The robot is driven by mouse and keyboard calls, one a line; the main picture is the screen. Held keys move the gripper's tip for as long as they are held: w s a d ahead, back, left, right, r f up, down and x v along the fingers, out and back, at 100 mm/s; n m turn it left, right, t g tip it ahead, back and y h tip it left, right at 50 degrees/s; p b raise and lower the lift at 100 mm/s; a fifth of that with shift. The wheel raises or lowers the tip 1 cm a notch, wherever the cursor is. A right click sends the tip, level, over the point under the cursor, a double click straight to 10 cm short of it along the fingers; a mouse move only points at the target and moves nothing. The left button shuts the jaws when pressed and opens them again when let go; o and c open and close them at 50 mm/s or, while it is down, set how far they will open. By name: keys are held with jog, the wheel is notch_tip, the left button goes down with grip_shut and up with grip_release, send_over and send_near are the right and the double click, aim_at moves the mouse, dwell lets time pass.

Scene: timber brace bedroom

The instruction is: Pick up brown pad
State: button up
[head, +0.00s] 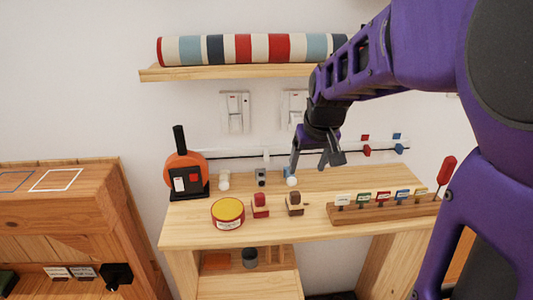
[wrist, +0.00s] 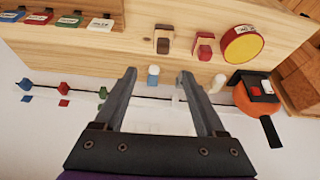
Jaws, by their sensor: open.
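A small dark brown piece (head: 294,203) with a light wood part stands on the wooden desk, right of a similar red one; it looks like the brown pad. It also shows in the wrist view (wrist: 163,42), ahead of the fingertips. My gripper (head: 308,168) is open and empty above the back of the desk, behind the brown piece and apart from it. Its two fingers (wrist: 158,75) point toward the desk in the wrist view. A small white-topped blue item (wrist: 153,72) shows between the fingertips; contact cannot be told.
The red piece (head: 260,205) and a round yellow-topped red tin (head: 228,212) stand left of the brown piece. A wooden rack (head: 385,208) with coloured labelled pieces is at right. An orange and black device (head: 185,172) stands at back left. A shelf (head: 220,72) hangs above.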

jog(key=b, duration=0.1)
send_near(295, 193)
jog(key=x, duration=0.4)
jog(key=shift+d+f, duration=0.35)
jog(key=shift+f, duration=0.1)
jog(key=shift+a+b+x, duration=0.15)
jog(key=shift+b+x, duration=0.15)
jog(key=shift+x, duration=1.05)
jog(key=shift+a+b+x, duration=0.15)
jog(key=shift+b+x, duration=0.1)
jog(key=shift+x, duration=1.1)
jog(key=shift+w, duration=0.15)
jog(key=shift+r, duration=0.1)
grip_shut()
